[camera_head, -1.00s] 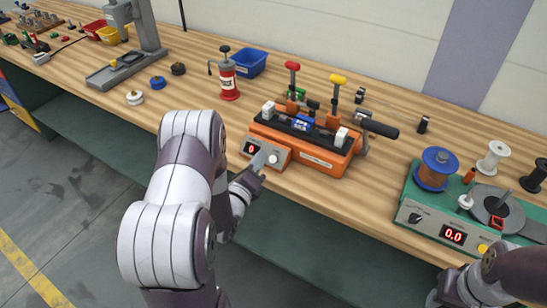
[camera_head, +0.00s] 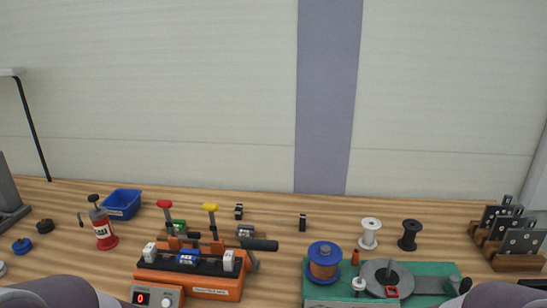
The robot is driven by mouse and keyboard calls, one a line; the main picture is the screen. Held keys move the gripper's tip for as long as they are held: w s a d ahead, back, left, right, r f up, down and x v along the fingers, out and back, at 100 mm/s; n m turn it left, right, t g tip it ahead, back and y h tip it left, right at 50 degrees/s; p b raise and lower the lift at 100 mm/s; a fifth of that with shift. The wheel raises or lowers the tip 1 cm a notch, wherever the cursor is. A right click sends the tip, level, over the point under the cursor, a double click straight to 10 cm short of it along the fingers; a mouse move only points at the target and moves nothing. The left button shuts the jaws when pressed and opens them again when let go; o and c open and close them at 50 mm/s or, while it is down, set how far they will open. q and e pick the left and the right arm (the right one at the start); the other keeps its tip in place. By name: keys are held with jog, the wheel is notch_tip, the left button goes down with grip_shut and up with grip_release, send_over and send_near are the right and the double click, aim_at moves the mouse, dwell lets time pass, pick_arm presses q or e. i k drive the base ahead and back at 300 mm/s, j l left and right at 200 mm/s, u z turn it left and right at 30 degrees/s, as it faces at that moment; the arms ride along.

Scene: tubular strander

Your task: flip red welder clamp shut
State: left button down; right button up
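The orange welder (camera_head: 215,282) stands on the bench at lower left, with a small red display reading 0 on its front. The red clamp (camera_head: 164,204) has a red knob on a lever that stands up at the welder's left rear. The yellow-knobbed clamp (camera_head: 210,207) stands up to its right. A black-gripped lever (camera_head: 260,245) sticks out at the welder's right side. Grey arm parts of mine show at the bottom left and bottom right edges. Both my grippers are out of the picture.
A green winding unit (camera_head: 438,270) with a blue-topped copper spool (camera_head: 324,262) stands to the right. Empty spools (camera_head: 370,233) stand behind it. A wooden rack (camera_head: 512,260) is at far right.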

aim_at(165, 204)
jog(key=i+j, duration=0.2)
jog(key=j, duration=0.15)
jog(key=i+j, duration=0.25)
jog(key=i+j+z, duration=0.1)
jog(key=j, duration=0.35)
jog(key=i, duration=0.1)
